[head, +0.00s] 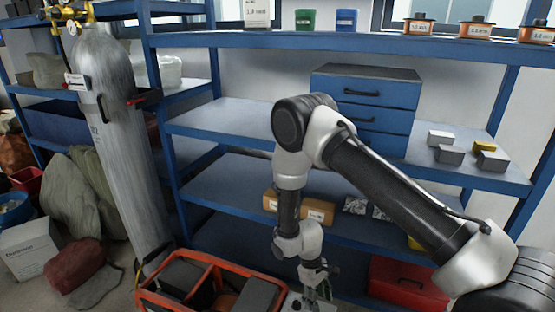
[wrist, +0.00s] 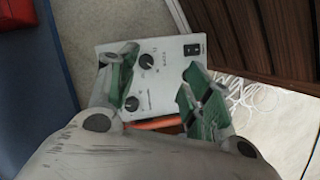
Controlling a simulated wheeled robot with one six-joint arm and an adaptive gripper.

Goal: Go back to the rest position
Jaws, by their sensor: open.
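My gripper (head: 318,288) hangs low at the bottom centre of the head view, pointing down in front of the blue shelf. In the wrist view my gripper (wrist: 160,82) has its two green-padded fingers spread apart with nothing between them. Beyond the fingers is a light grey control box (wrist: 152,62) with knobs and a dark switch. I cannot tell how far below the fingertips it lies. My arm is bent, with its elbow raised before the shelves and its forearm hanging down.
A blue shelf unit (head: 245,112) stands close behind my arm, with a blue drawer cabinet (head: 366,92) on it. An orange-rimmed crate (head: 215,266) is just left of my gripper. A grey gas cylinder (head: 115,140) leans at left. A red case (head: 405,284) sits low at right.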

